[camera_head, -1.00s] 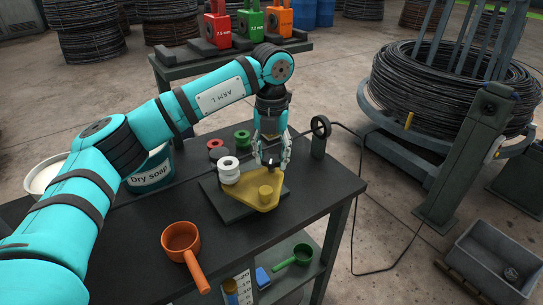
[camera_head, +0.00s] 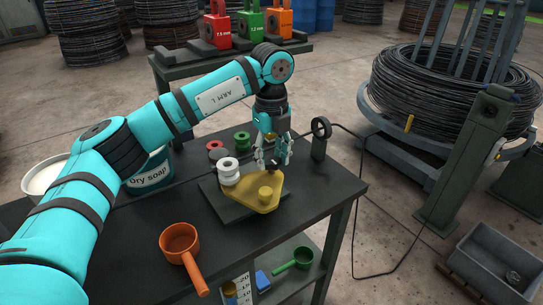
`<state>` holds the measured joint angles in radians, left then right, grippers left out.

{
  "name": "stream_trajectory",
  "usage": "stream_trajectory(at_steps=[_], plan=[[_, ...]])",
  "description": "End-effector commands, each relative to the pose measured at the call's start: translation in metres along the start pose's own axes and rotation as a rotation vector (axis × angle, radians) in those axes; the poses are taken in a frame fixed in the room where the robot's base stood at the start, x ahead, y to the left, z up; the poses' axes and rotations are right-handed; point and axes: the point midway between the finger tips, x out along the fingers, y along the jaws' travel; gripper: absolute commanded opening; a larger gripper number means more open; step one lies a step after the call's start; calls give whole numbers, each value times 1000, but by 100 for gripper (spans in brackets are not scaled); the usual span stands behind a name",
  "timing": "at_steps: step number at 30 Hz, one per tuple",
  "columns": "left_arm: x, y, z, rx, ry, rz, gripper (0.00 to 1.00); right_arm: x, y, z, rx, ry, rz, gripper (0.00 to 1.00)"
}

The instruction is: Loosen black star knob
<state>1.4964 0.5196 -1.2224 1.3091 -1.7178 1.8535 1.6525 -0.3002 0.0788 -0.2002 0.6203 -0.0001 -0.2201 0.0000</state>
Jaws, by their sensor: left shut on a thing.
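The black star knob (camera_head: 273,169) stands at the back corner of a yellow plate (camera_head: 245,191) on a dark base (camera_head: 222,204) on the workbench. My left gripper (camera_head: 274,163) comes down from above and is shut on the knob, its fingers on either side. The fingers partly hide the knob, and its exact angle is hard to tell. A short yellow post (camera_head: 265,193) stands on the plate in front of the knob. White rollers (camera_head: 229,172) stand at the plate's left corner. My right gripper does not show.
A green spool (camera_head: 242,140) and a red disc (camera_head: 216,144) lie behind the rollers. An orange ladle (camera_head: 180,243) and dry soap bucket (camera_head: 150,172) are left.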

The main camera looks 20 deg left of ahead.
Motion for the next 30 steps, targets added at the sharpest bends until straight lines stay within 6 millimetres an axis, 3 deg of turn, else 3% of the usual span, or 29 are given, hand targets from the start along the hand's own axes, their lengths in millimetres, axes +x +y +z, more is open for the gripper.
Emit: stream_trajectory(at_steps=[17, 18, 21, 23, 30], plan=[[-4, -1, 2, -33, -5, -8, 9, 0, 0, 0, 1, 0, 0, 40], [-4, -1, 2, -33, -5, -8, 46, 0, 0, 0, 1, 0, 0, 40], [-3, -1, 1, -32, -4, -6, 59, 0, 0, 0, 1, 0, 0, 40], [-2, 0, 1, -31, -3, -5, 64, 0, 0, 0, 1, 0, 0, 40], [-2, 0, 0, -29, -2, -2, 64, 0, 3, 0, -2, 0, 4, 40]])
